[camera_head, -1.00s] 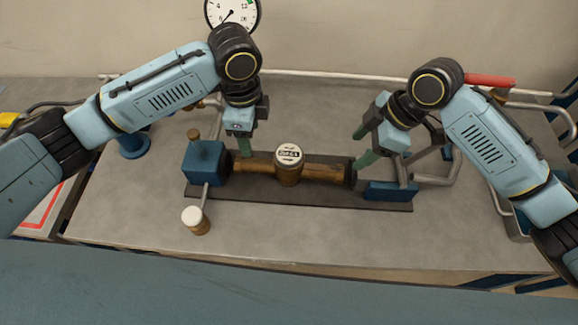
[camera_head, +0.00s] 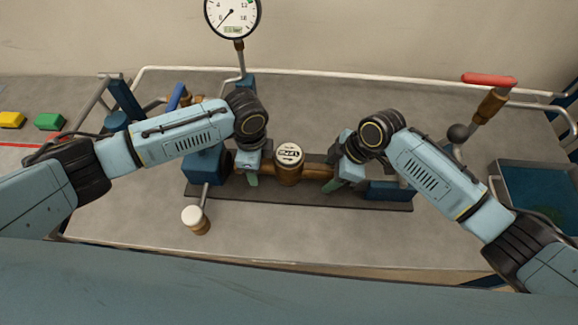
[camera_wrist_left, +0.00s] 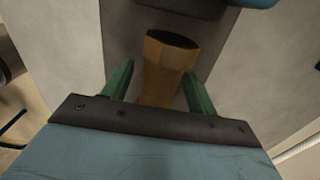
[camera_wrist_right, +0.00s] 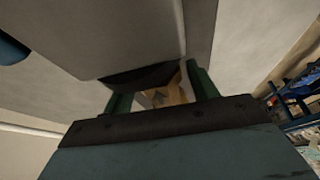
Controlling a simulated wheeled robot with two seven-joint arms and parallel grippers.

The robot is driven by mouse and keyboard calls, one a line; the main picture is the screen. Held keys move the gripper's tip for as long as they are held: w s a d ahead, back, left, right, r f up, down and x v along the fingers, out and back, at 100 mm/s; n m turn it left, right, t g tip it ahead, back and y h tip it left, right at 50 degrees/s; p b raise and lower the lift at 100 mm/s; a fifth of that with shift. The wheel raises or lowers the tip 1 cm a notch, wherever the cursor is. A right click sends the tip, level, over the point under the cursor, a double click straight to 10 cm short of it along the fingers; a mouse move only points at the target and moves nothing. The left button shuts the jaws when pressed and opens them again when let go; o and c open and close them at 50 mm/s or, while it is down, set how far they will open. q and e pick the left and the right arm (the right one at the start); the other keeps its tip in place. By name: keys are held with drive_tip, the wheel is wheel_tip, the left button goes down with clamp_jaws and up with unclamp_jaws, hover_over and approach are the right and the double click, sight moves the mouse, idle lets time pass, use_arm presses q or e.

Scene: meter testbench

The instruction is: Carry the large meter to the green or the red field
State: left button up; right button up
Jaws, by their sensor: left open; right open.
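The large meter (camera_head: 288,166) is a brass body with a round white dial. It lies level on the dark bench bed, beside a blue block (camera_head: 204,165) at its left end. My left gripper (camera_head: 252,181) is open at the left pipe end; in the left wrist view the brass end (camera_wrist_left: 164,70) lies between its green fingers. My right gripper (camera_head: 333,187) is open at the right pipe end; in the right wrist view brass (camera_wrist_right: 172,92) shows partly between its fingers. Part of a red-outlined field (camera_head: 18,146) shows at far left; I see no clear green field.
A pressure gauge (camera_head: 232,16) stands behind the bench. A white-capped lever knob (camera_head: 195,220) sticks out in front. A red-handled lever (camera_head: 489,80) and a blue tray (camera_head: 535,195) are at right. Green (camera_head: 49,121) and yellow (camera_head: 11,119) blocks lie at far left.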

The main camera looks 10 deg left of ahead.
use_arm(q)
clamp_jaws()
use_arm(e)
clamp_jaws()
use_arm(q)
drive_tip(key=shift+r, duration=0.1)
use_arm(e)
drive_tip(key=shift+w+r, duration=0.1)
